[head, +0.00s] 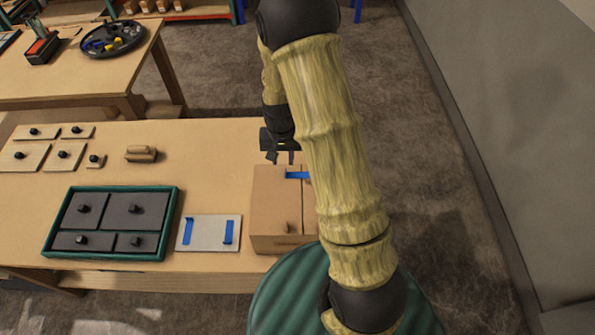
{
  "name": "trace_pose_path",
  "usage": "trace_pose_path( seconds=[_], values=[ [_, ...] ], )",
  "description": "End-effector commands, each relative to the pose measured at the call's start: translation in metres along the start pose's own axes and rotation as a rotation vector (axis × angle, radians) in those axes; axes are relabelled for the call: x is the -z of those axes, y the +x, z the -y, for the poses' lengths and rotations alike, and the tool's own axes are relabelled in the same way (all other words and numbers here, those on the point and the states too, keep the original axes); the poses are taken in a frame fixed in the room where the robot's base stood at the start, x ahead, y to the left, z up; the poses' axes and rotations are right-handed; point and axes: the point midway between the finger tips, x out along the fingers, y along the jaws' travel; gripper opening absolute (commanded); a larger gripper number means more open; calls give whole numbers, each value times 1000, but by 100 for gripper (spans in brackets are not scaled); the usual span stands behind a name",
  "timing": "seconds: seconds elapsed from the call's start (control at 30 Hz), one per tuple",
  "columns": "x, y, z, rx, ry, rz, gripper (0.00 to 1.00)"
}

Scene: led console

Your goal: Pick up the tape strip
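A blue tape strip (298,175) lies on top of a tan box (272,205), near its far edge; my arm hides its right end. Two more blue tape strips stand out on a light grey plate (208,234) left of the box: one on the left (188,231) and one on the right (229,232). My gripper (282,158) points down just beyond the box's far edge, close to the strip on the box. Its two fingers look apart, with nothing seen between them.
A green-rimmed tray (172,215) with dark knobbed blocks sits left of the plate. Several wooden knobbed pieces (64,155) and a wooden block (141,154) lie further back. Another table (75,75) stands at the far left. The tabletop between block and box is clear.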

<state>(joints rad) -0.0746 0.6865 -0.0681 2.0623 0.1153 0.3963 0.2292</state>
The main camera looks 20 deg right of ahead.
Motion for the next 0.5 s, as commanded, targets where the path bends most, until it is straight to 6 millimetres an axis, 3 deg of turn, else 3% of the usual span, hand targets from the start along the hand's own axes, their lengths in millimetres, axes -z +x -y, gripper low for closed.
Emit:
trace_pose_path(
  seconds=[0.17,0.5],
  values=[
    [0,13,-1,0,0,1,31],
    [0,14,-1,0,0,0,31]
  ],
)
